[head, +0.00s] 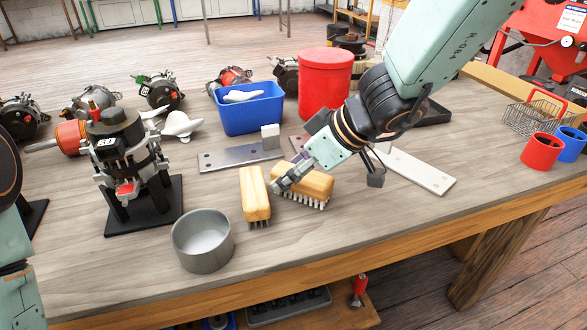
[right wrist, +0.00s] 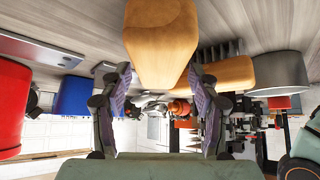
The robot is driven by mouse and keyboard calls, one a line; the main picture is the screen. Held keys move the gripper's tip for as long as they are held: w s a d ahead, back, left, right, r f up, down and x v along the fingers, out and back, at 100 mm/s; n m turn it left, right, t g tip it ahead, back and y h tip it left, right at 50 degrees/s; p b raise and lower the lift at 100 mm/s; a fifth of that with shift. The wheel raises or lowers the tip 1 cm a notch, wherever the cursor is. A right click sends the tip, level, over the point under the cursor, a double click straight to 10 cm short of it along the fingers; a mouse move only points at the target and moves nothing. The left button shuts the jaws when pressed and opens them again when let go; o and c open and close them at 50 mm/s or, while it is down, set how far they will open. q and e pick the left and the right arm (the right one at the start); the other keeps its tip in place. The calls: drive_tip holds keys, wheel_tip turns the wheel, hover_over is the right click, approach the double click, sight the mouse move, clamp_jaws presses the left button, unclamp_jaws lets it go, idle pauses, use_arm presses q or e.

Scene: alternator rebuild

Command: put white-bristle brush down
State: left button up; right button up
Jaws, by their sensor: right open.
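The white-bristle brush (head: 308,181) has a yellow wooden back and rests on the bench with its pale bristles down. My right gripper (head: 281,178) is low at its left end, with its jaws open. In the right wrist view the wooden back (right wrist: 161,40) lies ahead, centred between the two spread fingers (right wrist: 160,85); I cannot tell whether either finger touches it. Its bristles are hidden there. My left gripper is out of view; only part of my left arm shows at the left edge.
A dark-bristle brush (head: 255,194) lies close to its left, also in the right wrist view (right wrist: 230,73). A grey round bowl (head: 202,240) stands in front. A metal plate (head: 225,158), blue bin (head: 250,112) and red canister (head: 325,85) are behind. Bench to the front right is clear.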

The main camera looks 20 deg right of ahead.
drive_tip(key=shift+r+p, duration=0.25)
drive_tip(key=shift+p, duration=0.2)
drive_tip(key=p+v, duration=0.4)
drive_tip(key=v, duration=0.4)
drive_tip(key=shift+s+d+r, duration=0.1)
drive_tip(key=shift+d+r, duration=0.1)
drive_tip(key=shift+r, duration=0.15)
drive_tip(key=shift+p+v, duration=1.45)
drive_tip(key=shift+p, duration=0.4)
drive_tip(key=shift+s+d+f, duration=0.1)
drive_tip(key=shift+s, duration=0.05)
